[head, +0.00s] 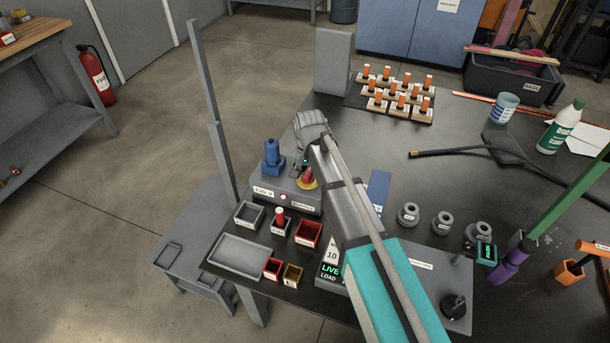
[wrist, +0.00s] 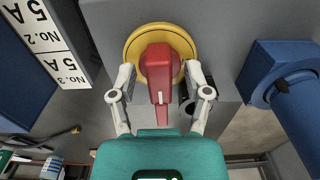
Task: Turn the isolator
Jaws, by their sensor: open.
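The isolator is a red handle (wrist: 159,72) on a round yellow plate (wrist: 133,44), fixed to a grey box. In the head view the red handle (head: 308,174) shows at the back of the 230 V supply box (head: 288,198), partly beside my arm. In the wrist view the handle points down the picture toward my palm. My gripper (wrist: 160,74) is open, with one finger on each side of the handle. Small gaps show between the fingertips and the handle. In the head view my fingers are mostly hidden by my wrist.
A blue cylinder (head: 272,157) stands close left of the isolator; it also shows right in the wrist view (wrist: 297,95). Trays (head: 240,256) and small bins lie in front. A labelled panel (wrist: 45,40) is close at left. Grey round weights (head: 408,214) stand to the right.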

